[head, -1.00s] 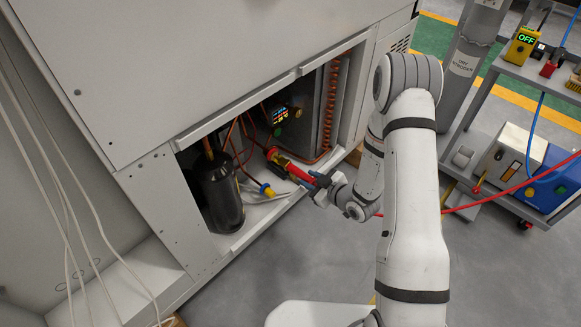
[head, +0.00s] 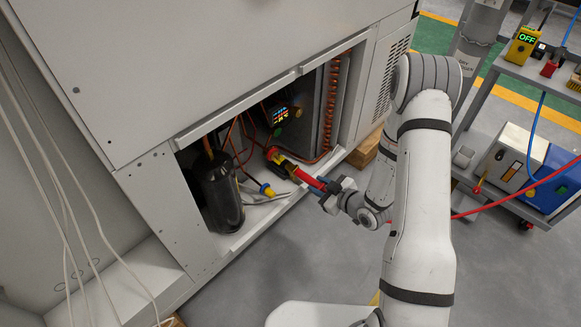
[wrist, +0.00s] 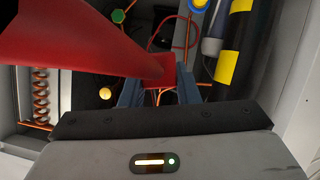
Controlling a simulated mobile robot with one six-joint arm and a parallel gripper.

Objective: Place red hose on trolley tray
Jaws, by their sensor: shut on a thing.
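The red hose end (head: 307,178) is held by my gripper (head: 327,188) at the front opening of the grey cabinet. In the wrist view the red hose (wrist: 100,42) runs between the two blue fingers of my gripper (wrist: 158,84), which is shut on it. The hose tip lies close to the yellow and black fittings inside the opening; I cannot tell whether they touch. The red hose line shows again right of my arm, running toward the trolley. The trolley tray (head: 517,70) is at the upper right, well away from my gripper.
On the trolley's top tray sit a yellow meter (head: 522,46) and small tools. A white and blue machine (head: 545,170) stands on its lower shelf. A black cylinder (head: 217,190) and copper pipes are inside the cabinet. A grey cylinder stands left of the trolley. The floor between is clear.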

